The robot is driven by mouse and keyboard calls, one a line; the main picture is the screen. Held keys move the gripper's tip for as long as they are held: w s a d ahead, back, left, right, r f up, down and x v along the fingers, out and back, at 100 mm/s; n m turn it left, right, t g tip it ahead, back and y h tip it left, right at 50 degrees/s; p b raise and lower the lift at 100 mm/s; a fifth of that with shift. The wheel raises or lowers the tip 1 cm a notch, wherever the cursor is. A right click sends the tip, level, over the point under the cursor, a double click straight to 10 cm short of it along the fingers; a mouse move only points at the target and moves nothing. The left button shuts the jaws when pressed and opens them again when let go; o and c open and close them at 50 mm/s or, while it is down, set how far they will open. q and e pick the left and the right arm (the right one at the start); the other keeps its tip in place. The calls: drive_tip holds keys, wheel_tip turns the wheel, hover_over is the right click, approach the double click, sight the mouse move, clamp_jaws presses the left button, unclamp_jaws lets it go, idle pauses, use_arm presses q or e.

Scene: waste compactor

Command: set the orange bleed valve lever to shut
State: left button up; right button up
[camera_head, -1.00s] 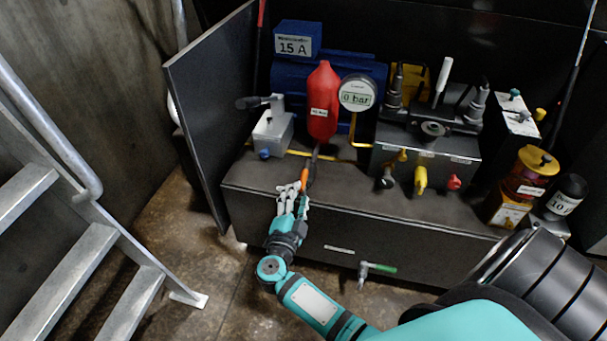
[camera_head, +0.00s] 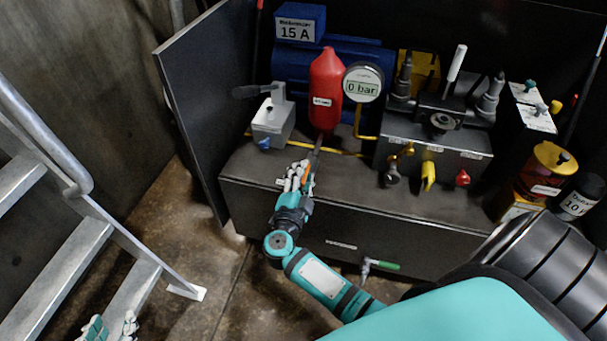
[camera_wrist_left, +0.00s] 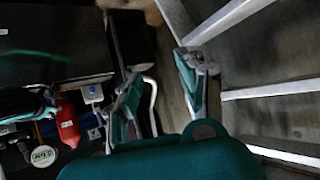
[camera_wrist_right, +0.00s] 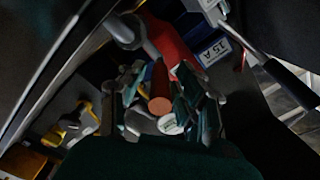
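The orange bleed valve lever (camera_head: 310,183) sits below the red bottle, at the front of the dark cabinet's top. It also shows end-on as an orange-brown cylinder in the right wrist view (camera_wrist_right: 159,88). My right gripper (camera_head: 299,174) is at the lever, its fingers beside it in the head view. In the right wrist view the fingers stand apart on either side of the lever, with visible gaps. Contact cannot be told. The valve body is partly hidden by the fingers. My left gripper (camera_head: 108,328) is low at the left, by the stairs; its fingers are spread and empty in the left wrist view (camera_wrist_left: 165,85).
The red bottle (camera_head: 326,90) and a gauge reading 0 bar (camera_head: 363,84) stand behind the lever. A grey box with a lever (camera_head: 272,122) is to the left. Yellow and red valves (camera_head: 429,174) are to the right. Metal stairs (camera_head: 60,265) and an open panel (camera_head: 205,100) bound the left.

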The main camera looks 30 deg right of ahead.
clamp_jaws()
